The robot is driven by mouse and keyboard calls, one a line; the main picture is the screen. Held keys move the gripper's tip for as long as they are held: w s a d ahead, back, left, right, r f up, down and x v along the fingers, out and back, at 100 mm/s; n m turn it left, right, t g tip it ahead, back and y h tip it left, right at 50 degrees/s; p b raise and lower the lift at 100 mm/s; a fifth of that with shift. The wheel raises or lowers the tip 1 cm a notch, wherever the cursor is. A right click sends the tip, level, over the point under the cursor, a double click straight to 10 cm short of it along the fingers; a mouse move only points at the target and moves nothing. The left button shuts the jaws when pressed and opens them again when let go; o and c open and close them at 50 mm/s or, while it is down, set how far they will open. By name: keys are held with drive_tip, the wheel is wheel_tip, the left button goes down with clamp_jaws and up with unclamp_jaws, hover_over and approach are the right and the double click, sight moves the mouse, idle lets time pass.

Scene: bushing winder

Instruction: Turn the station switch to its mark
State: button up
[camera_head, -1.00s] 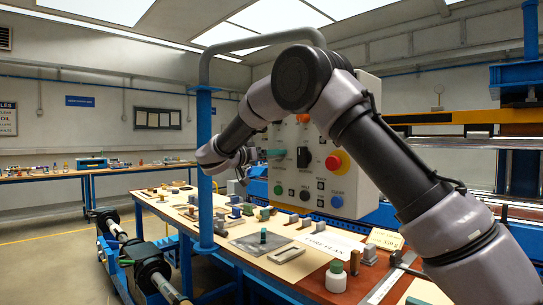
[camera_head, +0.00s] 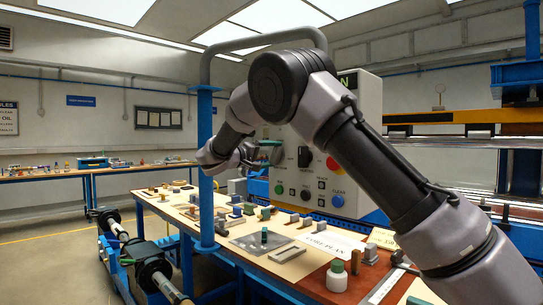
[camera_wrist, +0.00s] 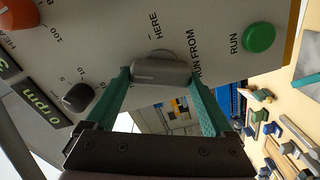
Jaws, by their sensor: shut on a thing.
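The station switch (camera_wrist: 160,70) is a grey bar knob on the control panel, lying about level across the wrist view. The words "RUN FROM" and "HERE", with a short tick mark (camera_wrist: 151,37), are printed beside it. My gripper (camera_wrist: 162,76) has its green fingers on either side of the knob, shut on it. In the head view, my gripper (camera_head: 268,152) is at the left part of the panel (camera_head: 352,180), and the switch is hard to make out there.
Near the switch are a green RUN button (camera_wrist: 259,38), a small black knob (camera_wrist: 78,97) and an rpm display (camera_wrist: 43,111). The workbench (camera_head: 290,255) below carries several small parts.

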drive_tip(key=n, duration=0.4)
drive_tip(key=shift+f+n, duration=0.15)
drive_tip(key=shift+n, duration=0.25)
idle(0.4)
drive_tip(key=o, duration=1.1)
drive_tip(key=v, duration=1.1)
